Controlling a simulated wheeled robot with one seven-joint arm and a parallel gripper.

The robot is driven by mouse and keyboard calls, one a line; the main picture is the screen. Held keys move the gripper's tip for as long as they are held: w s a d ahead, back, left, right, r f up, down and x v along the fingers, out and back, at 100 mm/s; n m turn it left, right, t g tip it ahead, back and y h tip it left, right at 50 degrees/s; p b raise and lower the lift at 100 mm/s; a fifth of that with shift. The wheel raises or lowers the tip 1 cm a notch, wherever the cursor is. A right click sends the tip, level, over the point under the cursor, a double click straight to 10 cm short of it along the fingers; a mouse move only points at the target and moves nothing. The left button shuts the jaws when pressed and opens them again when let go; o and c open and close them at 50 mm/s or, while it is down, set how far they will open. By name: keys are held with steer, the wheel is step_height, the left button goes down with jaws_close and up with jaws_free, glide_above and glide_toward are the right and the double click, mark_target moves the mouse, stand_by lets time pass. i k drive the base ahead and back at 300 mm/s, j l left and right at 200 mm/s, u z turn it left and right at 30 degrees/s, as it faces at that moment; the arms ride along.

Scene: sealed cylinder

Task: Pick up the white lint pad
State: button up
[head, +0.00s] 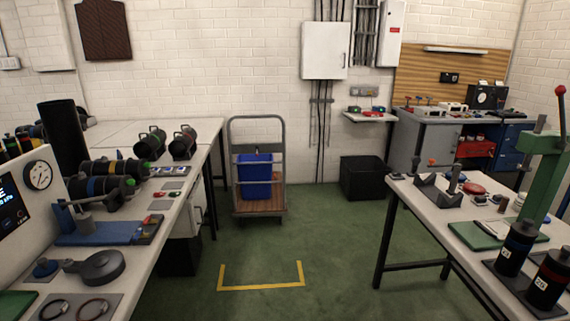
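I cannot make out a white lint pad for certain. Small pale items lie on the left bench (139,257) and the right table (424,201), too small to name. One pale spot (519,202) on the right table, left of the green press, is partly hidden and unclear. My gripper is not in view.
A trolley (231,151) carrying a blue crate (255,178) stands at the back wall, with a black bin (363,178) to its right. Green floor between the benches is clear, with a yellow marking (262,287). A green press (541,180) and black cylinders (515,248) crowd the right table.

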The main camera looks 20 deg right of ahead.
mark_target(479, 201)
steer(key=i+z, duration=0.15)
steer(key=i, duration=0.3)
steer(key=i+j+z, duration=0.1)
steer(key=i, duration=0.35)
steer(key=i+j+z, duration=0.15)
steer(key=i, duration=0.3)
steer(key=i+j+z, duration=0.15)
steer(key=i, duration=0.3)
